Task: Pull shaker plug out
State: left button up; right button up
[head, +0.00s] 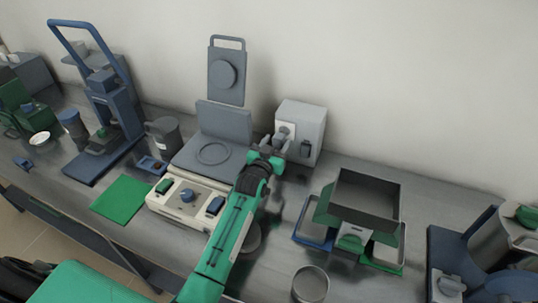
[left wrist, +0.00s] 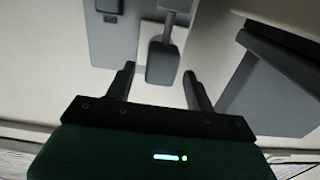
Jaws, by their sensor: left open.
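The shaker (head: 187,199) has a pale panel with a blue knob and green and blue buttons. The grey plug (head: 283,132) is at the pale socket plate on the front of a grey wall-side box (head: 308,122). In the left wrist view a grey plug body (left wrist: 162,62) lies between the finger lines, just past the tips. My left gripper (head: 279,150) is open in front of the socket, its fingers (left wrist: 160,80) spread to either side of the plug. Whether they touch it is unclear. The left forearm hides part of the bench. My right gripper is not in view.
A dark tray on a green stand (head: 365,200) is right of my arm. A metal cup (head: 310,284) stands near the front edge. A grey mug (head: 163,136) and blue-framed stand (head: 110,110) are at left. A green mat (head: 121,198) lies flat.

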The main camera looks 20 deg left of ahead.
pick_arm(q)
jog(key=s+b, duration=0.2)
jog(key=s, duration=1.1)
jog(key=shift+s+a, duration=0.2)
jog(key=shift+a, duration=0.05)
